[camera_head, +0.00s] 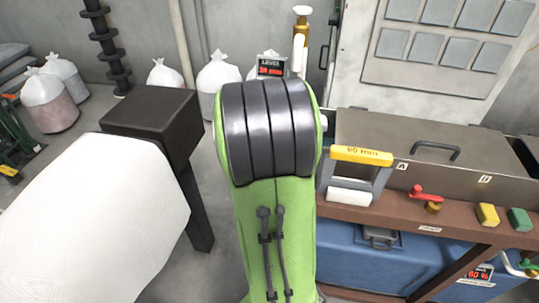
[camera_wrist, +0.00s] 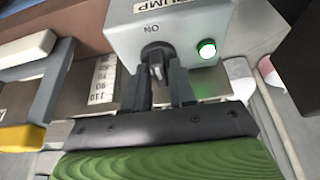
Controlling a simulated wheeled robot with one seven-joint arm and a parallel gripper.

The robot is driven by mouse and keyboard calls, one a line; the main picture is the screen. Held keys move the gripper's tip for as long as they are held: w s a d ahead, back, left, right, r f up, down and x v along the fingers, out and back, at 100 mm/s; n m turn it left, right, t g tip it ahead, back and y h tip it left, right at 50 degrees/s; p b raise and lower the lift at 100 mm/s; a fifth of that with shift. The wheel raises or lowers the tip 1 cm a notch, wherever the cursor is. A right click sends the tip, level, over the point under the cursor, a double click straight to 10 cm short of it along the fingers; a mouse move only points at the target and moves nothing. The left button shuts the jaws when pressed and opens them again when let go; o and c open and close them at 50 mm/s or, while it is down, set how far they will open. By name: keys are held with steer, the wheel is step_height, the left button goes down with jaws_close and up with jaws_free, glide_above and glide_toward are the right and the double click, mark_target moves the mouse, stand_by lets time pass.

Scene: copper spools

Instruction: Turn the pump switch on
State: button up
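The pump switch (camera_wrist: 157,57) is a dark round knob with a raised grip, on a grey box (camera_wrist: 122,40) labelled PUMP, upside down in the wrist view. An ON mark is beside the knob, and a green lamp (camera_wrist: 207,48) on the box is lit. My gripper (camera_wrist: 160,80) has its two dark fingers apart, one on each side of the knob's grip. I cannot tell whether they touch it. In the head view my green arm stands in front, and neither the switch nor my gripper can be made out.
In the head view, a grey chest (camera_head: 430,150) on a brown bench (camera_head: 385,217) stands right, with a yellow-topped handle (camera_head: 361,156) and a red-handled valve (camera_head: 427,193). A black block (camera_head: 152,115) and white sacks (camera_head: 218,75) are left. A scale (camera_wrist: 104,78) lies beside my fingers.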

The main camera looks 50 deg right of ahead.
steer(key=shift+o, duration=1.1)
steer(key=p+v, duration=0.4)
steer(key=v, duration=1.1)
steer(key=shift+a+r, duration=0.15)
steer(key=shift+r, duration=0.25)
